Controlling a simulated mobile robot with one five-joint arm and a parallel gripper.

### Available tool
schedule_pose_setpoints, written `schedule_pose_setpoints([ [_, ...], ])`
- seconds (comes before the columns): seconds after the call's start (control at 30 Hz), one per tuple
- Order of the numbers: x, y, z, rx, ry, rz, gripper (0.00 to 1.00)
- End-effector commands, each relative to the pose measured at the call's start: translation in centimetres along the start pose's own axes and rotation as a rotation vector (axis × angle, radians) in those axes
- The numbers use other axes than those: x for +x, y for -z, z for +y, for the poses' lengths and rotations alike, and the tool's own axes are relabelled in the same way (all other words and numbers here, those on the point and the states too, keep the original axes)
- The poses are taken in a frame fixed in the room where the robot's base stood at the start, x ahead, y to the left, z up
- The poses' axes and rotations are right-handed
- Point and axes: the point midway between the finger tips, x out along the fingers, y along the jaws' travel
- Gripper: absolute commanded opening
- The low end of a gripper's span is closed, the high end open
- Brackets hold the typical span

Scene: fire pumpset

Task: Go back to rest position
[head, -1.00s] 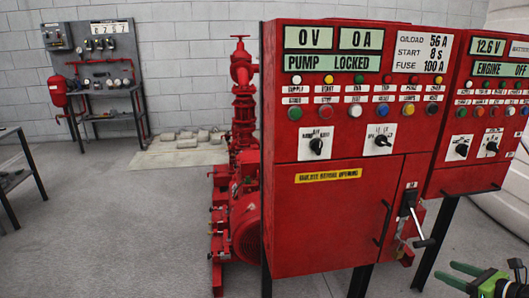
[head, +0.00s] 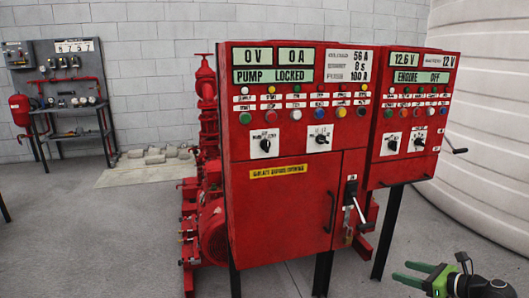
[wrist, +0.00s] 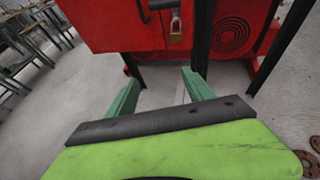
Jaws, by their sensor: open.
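My gripper (head: 409,274) is at the lower right of the head view, in front of the red pump cabinets. Its green fingers are apart and hold nothing. In the wrist view the two fingers (wrist: 160,90) point toward the floor and the cabinet legs, with a clear gap between them. No object touches the fingers.
A large red control cabinet (head: 283,208) on dark legs stands ahead, with a lever handle (head: 359,210) low on its right. A second cabinet (head: 405,160) adjoins it. A brass padlock (wrist: 175,36) hangs in the wrist view. A white tank (head: 490,120) stands right.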

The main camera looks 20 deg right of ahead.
Motion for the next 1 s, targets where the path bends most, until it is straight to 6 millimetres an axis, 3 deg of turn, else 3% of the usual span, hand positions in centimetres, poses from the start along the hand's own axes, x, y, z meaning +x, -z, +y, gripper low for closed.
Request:
schedule_pose_setpoints([
  [0.27, 6.4, -2.6, 3.6, -0.049, -0.12, 0.0, 0.61],
  [0.47, 13.1, -5.1, 9.0, -0.108, -0.258, 0.012, 0.61],
  [0.57, 17.6, -6.1, 13.7, -0.158, -0.358, 0.045, 0.61],
  [0.67, 22.7, -6.5, 20.4, -0.252, -0.49, 0.109, 0.61],
  [0.7, 24.6, -6.4, 23.5, -0.315, -0.546, 0.14, 0.61],
  [0.8, 28.3, -5.5, 31.1, -0.517, -0.688, 0.212, 0.61],
  [0.9, 30.5, -4.0, 37.6, -0.757, -0.819, 0.267, 0.61],
  [1.0, 31.5, -2.3, 42.4, -1.0, -0.935, 0.301, 0.61],
])
